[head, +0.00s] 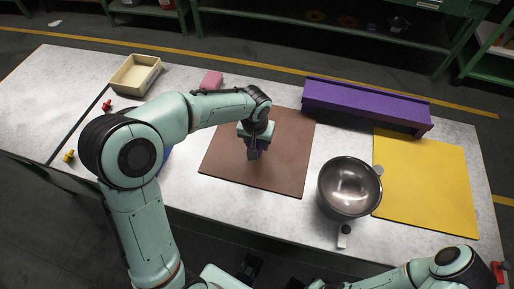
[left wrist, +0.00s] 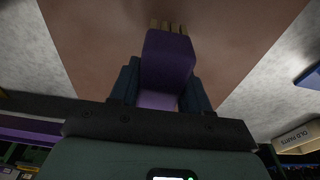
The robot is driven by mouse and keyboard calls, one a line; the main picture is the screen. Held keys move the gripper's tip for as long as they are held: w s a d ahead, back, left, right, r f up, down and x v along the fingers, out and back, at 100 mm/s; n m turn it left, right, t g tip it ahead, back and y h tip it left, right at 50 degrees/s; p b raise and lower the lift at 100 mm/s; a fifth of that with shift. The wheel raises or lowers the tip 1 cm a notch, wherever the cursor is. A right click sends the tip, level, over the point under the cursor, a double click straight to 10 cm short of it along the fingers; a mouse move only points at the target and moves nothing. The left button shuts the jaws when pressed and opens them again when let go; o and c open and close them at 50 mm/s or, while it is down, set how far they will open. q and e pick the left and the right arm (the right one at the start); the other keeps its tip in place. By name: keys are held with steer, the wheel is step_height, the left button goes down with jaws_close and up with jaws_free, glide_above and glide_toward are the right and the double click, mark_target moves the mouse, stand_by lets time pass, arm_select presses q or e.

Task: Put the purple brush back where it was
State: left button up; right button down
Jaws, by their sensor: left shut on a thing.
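My left gripper (head: 254,150) is shut on the purple brush (left wrist: 167,62) and holds it over the brown mat (head: 222,157). In the left wrist view the brush's purple block sits between the two dark fingers (left wrist: 165,88), with its tan bristles pointing away from the gripper. I cannot tell whether the bristles touch the mat. My right gripper is not in view; only part of my right arm shows at the lower right.
A purple rack (head: 365,103) stands at the back right, beside a yellow mat (head: 430,185). A metal pot (head: 348,188) stands right of the brown mat. A cream bin (head: 136,74), a pink block (head: 212,80) and small red (head: 107,105) and yellow (head: 69,156) pieces lie left.

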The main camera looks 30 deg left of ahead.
arm_select(q)
steer(key=shift+f, duration=1.95)
steer(key=shift+f+b, duration=0.2)
steer(key=shift+b, duration=0.15)
steer(key=o, duration=1.2)
steer(key=shift+r, duration=0.1)
steer(key=shift+r+p, duration=0.3)
steer(key=r, duration=0.4)
steer(key=s+r, duration=0.1)
steer(key=r, duration=0.2)
steer(key=r+p, duration=0.1)
steer(key=r, duration=0.3)
steer(key=shift+s+d+r, duration=0.2)
steer(key=shift+s+r, duration=0.1)
steer(key=shift+s, duration=0.1)
